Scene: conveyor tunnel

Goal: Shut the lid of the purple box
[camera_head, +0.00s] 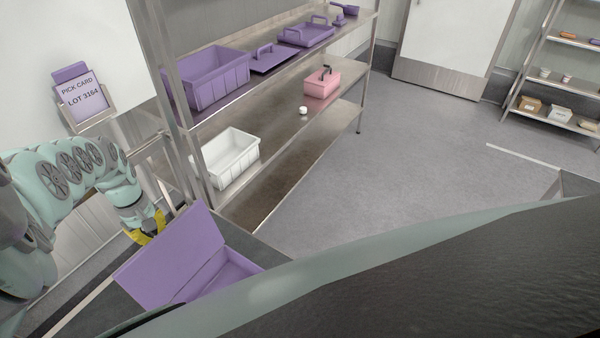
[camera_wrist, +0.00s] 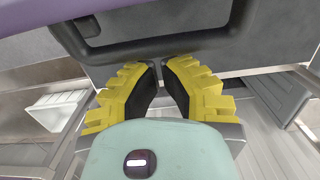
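The purple box (camera_head: 225,277) stands at the lower middle of the head view, its front partly hidden by a dark foreground shape. Its lid (camera_head: 170,262) stands raised on the left side, so the box is open. My gripper (camera_head: 150,232) is just beyond the lid's upper edge, with yellow fingers, partly hidden. In the wrist view its fingertips (camera_wrist: 161,66) nearly meet, with only a narrow gap and nothing held. A purple surface (camera_wrist: 200,18) crosses the top of that view; I cannot tell whether the fingers touch it.
A metal shelf rack (camera_head: 245,205) stands behind the box, with purple bins (camera_head: 215,80), a white bin (camera_head: 228,155) and a pink box (camera_head: 321,86). A card holder (camera_head: 80,97) is on the left. Open floor (camera_head: 400,150) lies to the right.

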